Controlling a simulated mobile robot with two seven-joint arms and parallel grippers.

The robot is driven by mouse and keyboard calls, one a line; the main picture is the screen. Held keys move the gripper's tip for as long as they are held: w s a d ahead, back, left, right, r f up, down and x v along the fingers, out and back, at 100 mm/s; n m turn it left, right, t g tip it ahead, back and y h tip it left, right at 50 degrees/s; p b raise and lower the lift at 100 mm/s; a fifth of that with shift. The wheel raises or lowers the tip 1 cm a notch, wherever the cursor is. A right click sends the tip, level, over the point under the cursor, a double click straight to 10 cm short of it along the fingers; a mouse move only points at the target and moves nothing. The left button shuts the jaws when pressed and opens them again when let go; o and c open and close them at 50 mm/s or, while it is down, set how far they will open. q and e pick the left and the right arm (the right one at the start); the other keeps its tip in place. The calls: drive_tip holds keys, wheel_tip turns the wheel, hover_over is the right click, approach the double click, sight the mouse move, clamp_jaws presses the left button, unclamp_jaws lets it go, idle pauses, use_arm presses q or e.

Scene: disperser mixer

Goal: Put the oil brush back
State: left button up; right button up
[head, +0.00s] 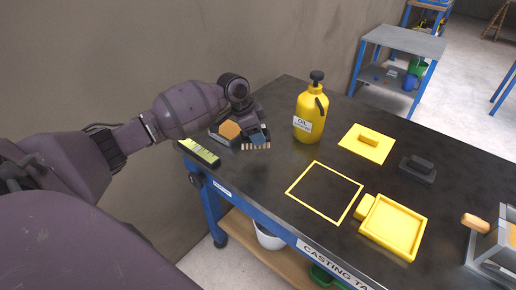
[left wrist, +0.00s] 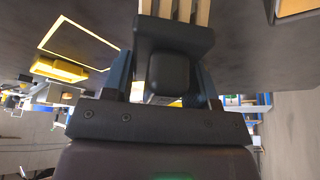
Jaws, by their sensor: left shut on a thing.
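The oil brush shows pale wooden-coloured bristles (head: 256,147) below my left gripper in the head view. In the left wrist view the oil brush (left wrist: 172,40) has a black body and handle between blue fingers, with pale bristles at the top of the picture. My left gripper (head: 257,135) is shut on it, over the far left part of the table; it also shows in the left wrist view (left wrist: 165,78). Whether the bristles touch the table is unclear. The yellow oil can (head: 309,112) stands upright to the right of the gripper. My right gripper is not in view.
An orange-topped block (head: 229,130) sits just left of the gripper, and a yellow-green bar (head: 199,152) lies at the left edge. A yellow square outline (head: 324,190), yellow tray (head: 394,228), yellow plate (head: 367,144) and dark block (head: 417,169) lie to the right on the dark table.

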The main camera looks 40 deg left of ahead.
use_arm(q)
wheel_tip(320, 180, down, 6)
drive_tip(key=shift+r+b, duration=0.1)
drive_tip(key=shift+b, duration=0.4)
drive_tip(key=shift+f, duration=0.2)
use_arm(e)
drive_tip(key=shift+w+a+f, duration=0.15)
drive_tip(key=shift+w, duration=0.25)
